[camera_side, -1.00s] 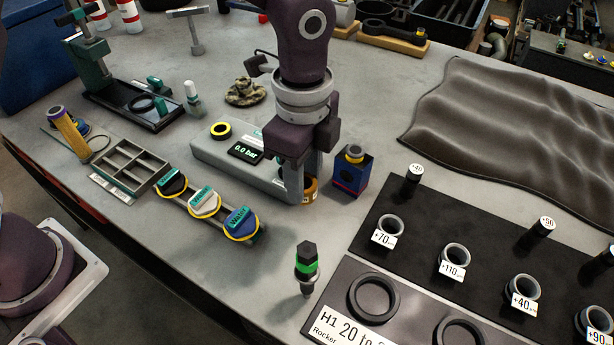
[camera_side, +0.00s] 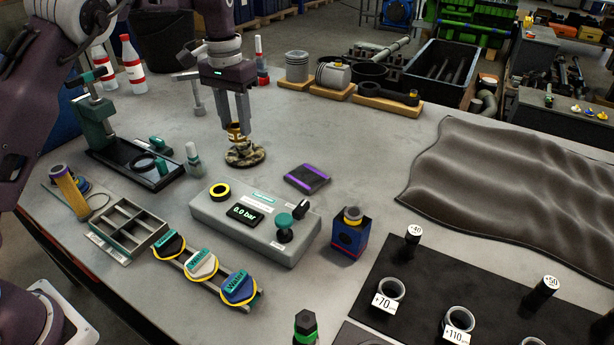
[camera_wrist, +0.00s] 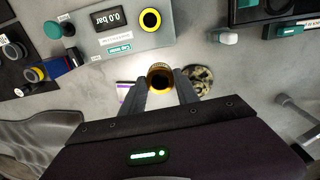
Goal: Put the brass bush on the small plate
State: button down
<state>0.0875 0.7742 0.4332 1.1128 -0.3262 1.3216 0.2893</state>
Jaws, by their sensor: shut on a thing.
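The brass bush (camera_side: 237,134) is a short golden ring; in the wrist view its dark bore shows, and the bush (camera_wrist: 160,77) sits between the fingertips. My gripper (camera_side: 235,122) is shut on it and points down; it also shows in the wrist view (camera_wrist: 160,88). The bush appears just above or in front of a crumpled camouflage rag (camera_side: 245,156); I cannot tell whether they touch. A small dark square plate with purple edges (camera_side: 307,179), probably the small plate, lies flat to the right of the gripper and looks empty. It is partly hidden by a finger in the wrist view (camera_wrist: 125,91).
A grey pressure box (camera_side: 225,215) with a knob and lever stands in front of the plate. A blue and red block (camera_side: 350,236) stands to its right. A white-capped bottle (camera_side: 193,155) is left of the rag. Bare bench lies behind the plate.

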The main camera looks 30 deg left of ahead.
jog(key=w+d+f, duration=0.2)
jog(key=w+f, duration=0.1)
jog(key=w, duration=0.1)
send_over(290, 179)
notch_tip(290, 179, down, 9)
jog(key=shift+d+f, duration=0.1)
jog(key=shift+f, duration=0.3)
jog(key=shift+f, duration=0.15)
jog(key=c, duration=0.9)
grip_release()
